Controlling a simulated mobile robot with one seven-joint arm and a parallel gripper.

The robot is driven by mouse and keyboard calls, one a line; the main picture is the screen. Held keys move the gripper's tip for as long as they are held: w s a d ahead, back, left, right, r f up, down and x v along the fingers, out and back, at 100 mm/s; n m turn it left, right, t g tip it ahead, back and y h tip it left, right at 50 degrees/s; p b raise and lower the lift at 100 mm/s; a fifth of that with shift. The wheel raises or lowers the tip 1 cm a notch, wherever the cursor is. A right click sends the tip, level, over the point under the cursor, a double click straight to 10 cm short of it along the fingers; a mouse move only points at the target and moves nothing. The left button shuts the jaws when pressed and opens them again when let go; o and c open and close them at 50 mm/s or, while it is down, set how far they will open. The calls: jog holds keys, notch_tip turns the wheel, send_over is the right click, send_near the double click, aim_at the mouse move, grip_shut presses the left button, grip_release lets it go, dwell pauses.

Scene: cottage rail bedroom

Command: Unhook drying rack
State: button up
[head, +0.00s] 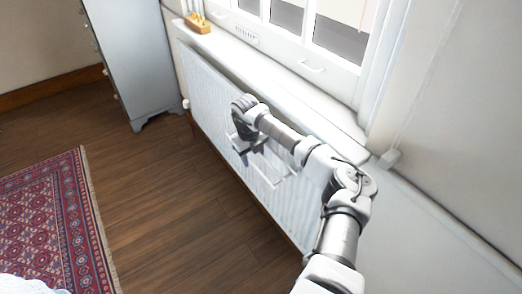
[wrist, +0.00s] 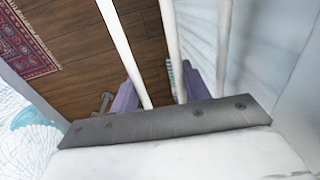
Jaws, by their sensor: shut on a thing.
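The white wire drying rack (head: 284,181) is at the front of the radiator (head: 207,88), below the window sill. Its long white bars (wrist: 173,50) run away from the wrist camera. My gripper (head: 243,147) is at the rack's far-left part in the head view, reaching down from above. In the wrist view its purple fingers (wrist: 160,92) stand on either side of white bars, and the gripper is shut on the rack. The hooks and their contact with the radiator are hidden or too small to tell.
The white window sill (head: 285,82) runs above the radiator, with a wooden brush-like item (head: 198,24) at its far end. A grey cabinet (head: 142,60) stands beyond the radiator. The wooden floor (head: 165,190) is clear up to the red patterned rug (head: 50,220).

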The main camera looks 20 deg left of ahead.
jog(key=shift+r+p, duration=0.55)
jog(key=shift+r, duration=0.45)
jog(key=s+a+p, duration=0.1)
jog(key=s+a, duration=0.3)
jog(key=s, duration=0.1)
jog(key=shift+s+a, duration=0.15)
jog(key=shift+s, duration=0.1)
dwell(0.7)
jog(key=shift+p, duration=0.3)
jog(key=s+a+r+p, duration=0.2)
jog(key=s+a+r, duration=0.1)
jog(key=s, duration=0.1)
jog(key=shift+s+a, duration=0.35)
jog(key=shift+s, duration=0.05)
dwell(0.5)
